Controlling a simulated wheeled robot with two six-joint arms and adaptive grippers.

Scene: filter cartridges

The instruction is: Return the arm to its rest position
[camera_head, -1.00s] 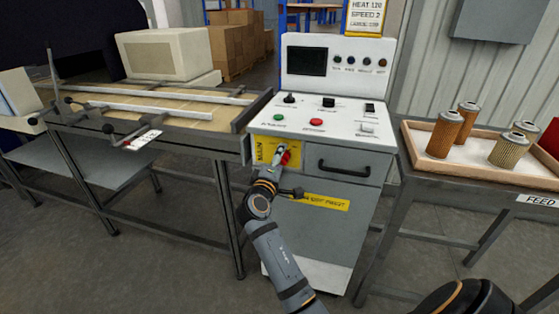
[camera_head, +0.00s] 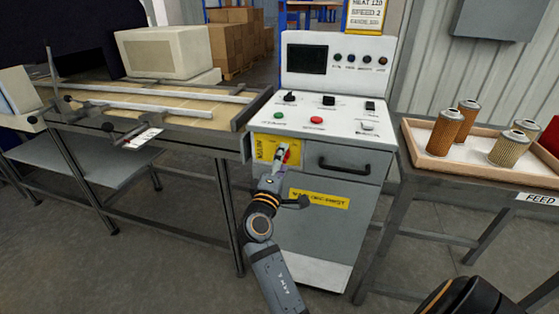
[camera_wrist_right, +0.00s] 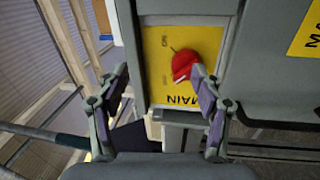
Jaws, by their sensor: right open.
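My right gripper (camera_head: 281,157) is in front of the yellow MAIN panel (camera_head: 264,150) on the front of the control cabinet (camera_head: 322,182). In the right wrist view its two fingers are spread wide (camera_wrist_right: 160,74) with nothing held between them. The red rotary knob (camera_wrist_right: 183,65) on the MAIN panel appears nearer the right-hand finger, which overlaps its edge. I cannot tell whether they touch. In the head view the gripper partly hides the knob (camera_head: 287,155). My left gripper is not in view.
A conveyor bench (camera_head: 180,98) with rails stands left of the cabinet. A FEED table at right bears a tray (camera_head: 428,165) with several filter cartridges (camera_head: 446,130). The cabinet drawer handle (camera_head: 344,167) sticks out right of the gripper. Open floor lies in front.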

